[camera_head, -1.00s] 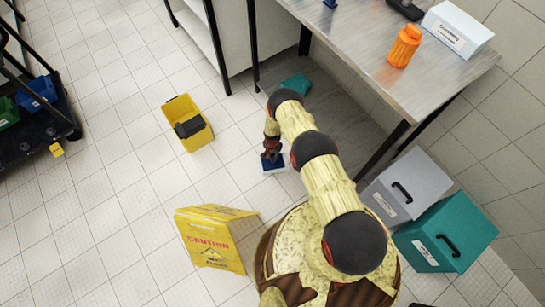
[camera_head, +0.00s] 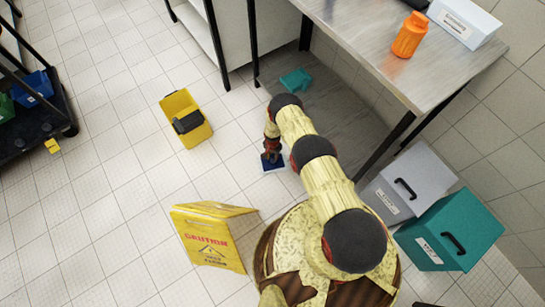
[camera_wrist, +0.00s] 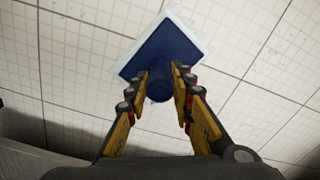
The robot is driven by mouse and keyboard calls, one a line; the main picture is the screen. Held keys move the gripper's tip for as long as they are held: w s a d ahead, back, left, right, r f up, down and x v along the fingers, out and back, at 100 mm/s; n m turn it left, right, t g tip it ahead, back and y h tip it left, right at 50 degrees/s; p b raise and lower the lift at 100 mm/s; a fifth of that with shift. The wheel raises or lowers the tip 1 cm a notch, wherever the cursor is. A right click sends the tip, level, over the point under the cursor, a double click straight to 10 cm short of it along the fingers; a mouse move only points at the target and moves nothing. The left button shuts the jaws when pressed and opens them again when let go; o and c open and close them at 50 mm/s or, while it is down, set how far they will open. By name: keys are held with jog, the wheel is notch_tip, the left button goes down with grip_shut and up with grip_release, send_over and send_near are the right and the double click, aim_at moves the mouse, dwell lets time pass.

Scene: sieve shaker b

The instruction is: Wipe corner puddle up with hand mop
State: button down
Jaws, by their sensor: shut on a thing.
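The hand mop is a dark blue block with a round blue handle and a pale pad underneath. In the wrist view the mop (camera_wrist: 160,52) is below my gripper (camera_wrist: 163,85), whose two fingers are closed on either side of the handle. In the head view my gripper (camera_head: 270,153) is low over the tiled floor with the mop (camera_head: 272,163) under it. I cannot tell whether the pad touches the floor. No puddle can be made out clearly in either view.
A yellow bucket (camera_head: 184,104) stands left of my arm, and a yellow caution sign (camera_head: 208,236) stands nearer. A metal table (camera_head: 385,45) is at upper right, with a teal object (camera_head: 296,79) on the floor near it. Grey (camera_head: 409,184) and teal (camera_head: 450,233) boxes are at right.

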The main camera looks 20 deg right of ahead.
jog(key=shift+f, duration=0.95)
dwell(0.6)
jog(key=shift+w, duration=0.1)
jog(key=shift+w+a, duration=0.25)
jog(key=shift+w, duration=0.45)
jog(key=shift+w+a, duration=0.2)
jog(key=shift+w, duration=0.45)
jog(key=shift+w+a, duration=0.25)
jog(key=shift+w, duration=0.45)
jog(key=w, duration=0.2)
jog(key=w+a, duration=0.1)
jog(key=shift+w+a, duration=0.15)
jog(key=shift+w, duration=0.25)
jog(key=shift+s, duration=0.1)
